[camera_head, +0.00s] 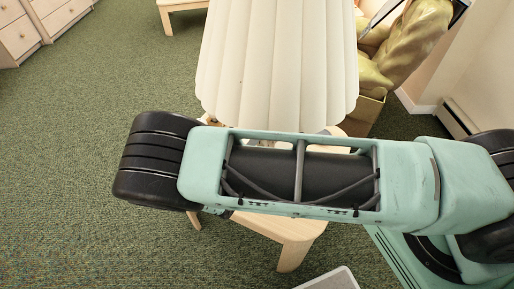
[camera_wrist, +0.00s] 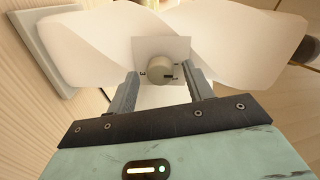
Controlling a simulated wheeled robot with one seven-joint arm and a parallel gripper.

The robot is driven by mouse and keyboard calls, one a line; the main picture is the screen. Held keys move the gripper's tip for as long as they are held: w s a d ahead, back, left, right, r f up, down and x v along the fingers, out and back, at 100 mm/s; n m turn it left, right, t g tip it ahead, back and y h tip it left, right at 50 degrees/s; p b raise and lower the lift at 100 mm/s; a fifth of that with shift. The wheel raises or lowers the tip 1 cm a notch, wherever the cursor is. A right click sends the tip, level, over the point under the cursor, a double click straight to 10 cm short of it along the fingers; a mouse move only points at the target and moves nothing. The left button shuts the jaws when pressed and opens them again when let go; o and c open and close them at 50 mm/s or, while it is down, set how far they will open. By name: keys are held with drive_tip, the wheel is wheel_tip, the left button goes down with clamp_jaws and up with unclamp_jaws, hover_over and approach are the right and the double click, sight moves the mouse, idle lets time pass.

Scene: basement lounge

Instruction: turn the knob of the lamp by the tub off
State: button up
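The lamp's ribbed cream shade (camera_head: 278,65) stands above a light wood table (camera_head: 290,232) in the head view. My arm hides most of the lamp's lower part there. In the wrist view, the lamp's twisted white body (camera_wrist: 85,45) carries a square plate with a round pale knob (camera_wrist: 159,69) and small dark marks beside it. My gripper (camera_wrist: 159,72) is open, with one finger on each side of the knob in the picture. A gap shows between each finger and the knob. I cannot tell how far the fingertips reach along it. The tub cannot be made out.
Wooden drawers (camera_head: 20,35) stand at far left. Green carpet (camera_head: 85,110) to the left is clear. The shade hangs close above my arm in the head view.

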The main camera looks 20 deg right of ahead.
drive_tip(key=f+b+v, duration=0.1)
drive_tip(key=b+v, duration=0.1)
drive_tip(key=v, duration=1.5)
drive_tip(key=shift+a+r, duration=0.15)
drive_tip(key=shift+r, duration=0.3)
drive_tip(key=shift+s+r, duration=0.1)
drive_tip(key=shift+s, duration=0.05)
drive_tip(key=s+d+r+n+g+y+p, duration=0.1)
drive_tip(key=s+r+n+g+y, duration=0.3)
drive_tip(key=r+n, duration=0.5)
drive_tip(key=s+d+r+n+g+y+p, duration=0.2)
drive_tip(key=s+d+r+n+g+y, duration=0.2)
drive_tip(key=r+n, duration=0.6)
drive_tip(key=s+d+r+n+g+y+p, duration=0.2)
drive_tip(key=s+r+n+y, duration=0.3)
drive_tip(key=r+n, duration=0.5)
drive_tip(key=s+d+n+g, duration=0.1)
drive_tip(key=n, duration=0.2)
drive_tip(key=shift+r+n+g, duration=0.25)
drive_tip(key=shift+n+g, duration=0.05)
drive_tip(key=shift+g, duration=0.1)
